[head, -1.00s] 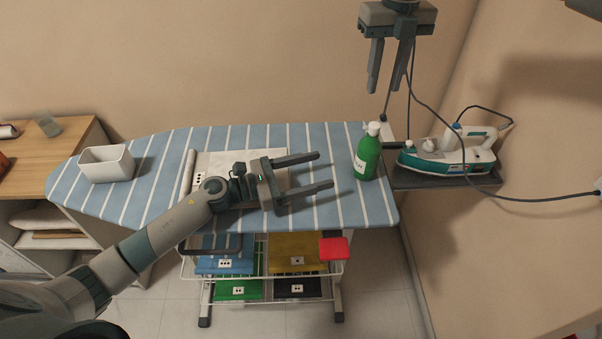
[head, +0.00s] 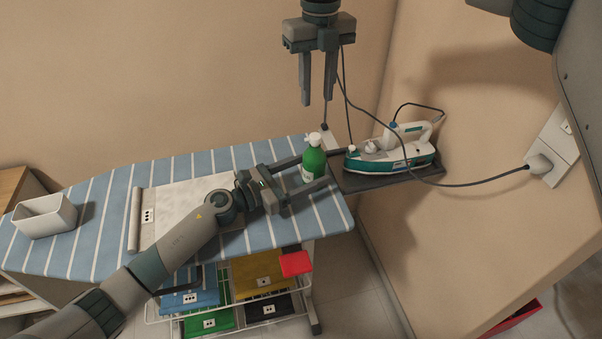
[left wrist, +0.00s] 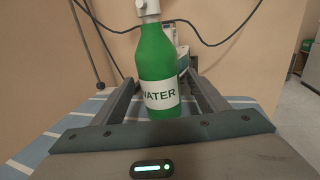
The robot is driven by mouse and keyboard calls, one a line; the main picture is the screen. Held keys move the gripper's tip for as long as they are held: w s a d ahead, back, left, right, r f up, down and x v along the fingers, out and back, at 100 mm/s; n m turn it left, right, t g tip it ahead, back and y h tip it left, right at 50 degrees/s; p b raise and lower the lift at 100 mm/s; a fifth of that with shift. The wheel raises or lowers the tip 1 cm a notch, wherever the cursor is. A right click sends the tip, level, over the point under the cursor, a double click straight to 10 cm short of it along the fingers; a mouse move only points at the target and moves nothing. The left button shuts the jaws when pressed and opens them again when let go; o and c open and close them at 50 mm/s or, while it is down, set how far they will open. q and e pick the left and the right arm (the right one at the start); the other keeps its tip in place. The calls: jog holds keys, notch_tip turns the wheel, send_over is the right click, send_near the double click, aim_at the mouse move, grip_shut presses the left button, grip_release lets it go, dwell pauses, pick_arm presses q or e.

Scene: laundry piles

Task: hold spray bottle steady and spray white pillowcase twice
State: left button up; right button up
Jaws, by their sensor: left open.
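The green spray bottle (head: 313,161) with a white nozzle stands upright near the right end of the striped ironing board. My left gripper (head: 314,172) is open, its two fingers on either side of the bottle. In the left wrist view the bottle (left wrist: 155,62) stands between the fingers, with a gap on each side; its label reads "WATER". The white pillowcase (head: 185,205) lies on the board left of the bottle, partly covered by my left arm. My right gripper (head: 317,95) hangs above the back of the board, fingers apart and empty.
An iron (head: 395,150) sits on a dark rest right of the bottle, its cord running to a wall socket (head: 548,160). A white bin (head: 45,215) stands at the board's left end. Below, a rack (head: 235,300) holds folded colored cloths.

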pick_arm(q)
jog(key=c, duration=1.2)
pick_arm(e)
grip_shut()
dwell(0.9)
